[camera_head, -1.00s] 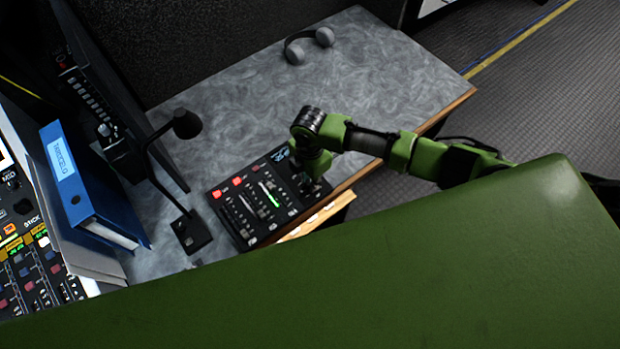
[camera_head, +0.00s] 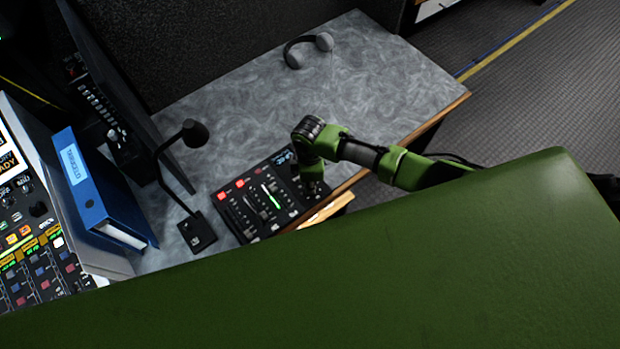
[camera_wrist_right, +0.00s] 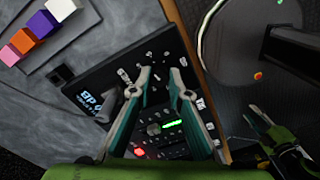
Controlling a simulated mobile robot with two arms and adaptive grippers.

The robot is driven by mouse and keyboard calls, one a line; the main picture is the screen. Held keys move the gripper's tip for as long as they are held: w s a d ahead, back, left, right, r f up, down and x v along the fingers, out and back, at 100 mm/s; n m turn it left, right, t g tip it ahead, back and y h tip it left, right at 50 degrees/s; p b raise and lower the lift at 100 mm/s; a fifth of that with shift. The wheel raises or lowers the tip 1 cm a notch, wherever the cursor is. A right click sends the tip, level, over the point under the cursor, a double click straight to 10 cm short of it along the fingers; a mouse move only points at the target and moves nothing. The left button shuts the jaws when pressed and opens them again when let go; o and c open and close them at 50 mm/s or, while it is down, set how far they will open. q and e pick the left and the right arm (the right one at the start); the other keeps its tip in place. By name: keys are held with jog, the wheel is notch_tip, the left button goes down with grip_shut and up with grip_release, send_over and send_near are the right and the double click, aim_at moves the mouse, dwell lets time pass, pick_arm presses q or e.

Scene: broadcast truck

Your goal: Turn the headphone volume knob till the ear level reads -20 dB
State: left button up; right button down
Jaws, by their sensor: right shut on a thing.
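The control panel (camera_head: 236,222) is a dark box with faders, red lit buttons and a green lit strip. It lies near the table's front edge. My right gripper (camera_wrist_right: 159,72) is over the panel's right end, its two fingers down and close together. It is shut on the headphone volume knob, which the fingertips mostly hide. A small blue-lit display (camera_head: 284,157) is at the panel's far edge. It also shows in the right wrist view (camera_wrist_right: 88,103), partly covered, and its level reading is too small to make out.
A gooseneck microphone (camera_head: 198,231) and a blue binder (camera_head: 96,200) stand left of the panel. Headphones (camera_head: 291,55) lie at the table's back. The right part of the table (camera_head: 390,80) is clear. Several coloured blocks (camera_wrist_right: 41,25) show in the right wrist view.

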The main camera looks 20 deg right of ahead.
jog(key=shift+r+m+p, duration=0.1)
jog(key=shift+m+p, duration=0.5)
jog(key=shift+m, duration=0.5)
jog(key=c, duration=1.9)
grip_release()
notch_tip(320, 180, up, 12)
